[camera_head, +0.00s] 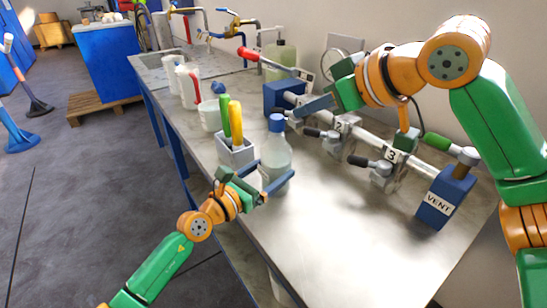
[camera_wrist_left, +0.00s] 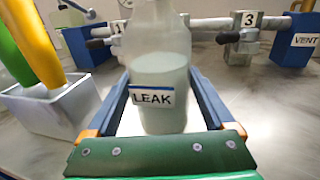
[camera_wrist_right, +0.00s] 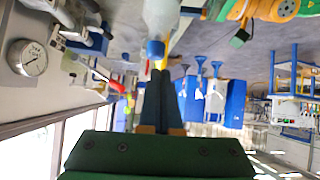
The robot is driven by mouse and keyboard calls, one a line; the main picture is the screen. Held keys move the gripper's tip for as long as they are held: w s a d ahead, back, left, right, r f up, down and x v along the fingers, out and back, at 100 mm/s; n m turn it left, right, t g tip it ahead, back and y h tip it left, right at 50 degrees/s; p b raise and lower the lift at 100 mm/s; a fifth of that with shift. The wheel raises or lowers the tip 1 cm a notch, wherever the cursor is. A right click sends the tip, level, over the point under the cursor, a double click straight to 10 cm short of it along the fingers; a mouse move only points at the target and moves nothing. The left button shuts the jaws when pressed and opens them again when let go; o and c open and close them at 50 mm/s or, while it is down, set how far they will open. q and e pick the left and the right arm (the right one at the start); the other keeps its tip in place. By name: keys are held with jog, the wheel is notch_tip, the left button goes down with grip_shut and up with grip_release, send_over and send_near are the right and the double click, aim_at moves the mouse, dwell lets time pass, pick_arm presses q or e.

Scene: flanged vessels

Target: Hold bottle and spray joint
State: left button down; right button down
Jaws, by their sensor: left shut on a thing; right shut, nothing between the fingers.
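The spray bottle (camera_head: 275,158) is clear with a blue cap (camera_head: 277,122) and pale liquid. It stands upright, and its LEAK label (camera_wrist_left: 152,97) shows in the left wrist view. My left gripper (camera_head: 266,176) is shut on its lower body, one blue finger on each side. My right gripper (camera_head: 293,112) is shut and empty beside the cap, its fingertips pointing at it. In the right wrist view the closed fingers (camera_wrist_right: 160,78) end close to the blue cap (camera_wrist_right: 155,48); contact cannot be told. Behind the bottle runs a pipe with numbered joints, including joint 3 (camera_head: 391,155) and joint 2 (camera_head: 339,126).
A grey holder (camera_head: 236,152) with green and yellow handles stands just left of the bottle. White jugs (camera_head: 188,86) stand farther back. A blue VENT block (camera_head: 443,197) ends the pipe at right. A gauge (camera_wrist_right: 28,58) is on the wall. The front of the table is clear.

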aim_at(277, 122)
jog(key=s+n+y, duration=0.1)
jog(key=n+y, duration=0.1)
jog(key=n, duration=0.2)
jog(key=s+d+n+t+y, duration=0.1)
jog(key=s+n+y, duration=0.1)
jog(key=n, duration=0.2)
jog(key=s+f+n+y, duration=0.1)
jog(key=s+n, duration=0.1)
jog(key=n, duration=0.3)
jog(key=shift+s+d+t+y, duration=0.25)
jog(key=shift+d+t+y, duration=0.05)
jog(key=shift+t+y, duration=0.1)
jog(key=w+a+f, duration=0.3)
jog(key=w+a, duration=0.3)
jog(key=w, duration=0.3)
jog(key=shift+w+f, duration=0.15)
jog(key=shift+f, duration=0.15)
jog(key=shift+a, duration=0.1)
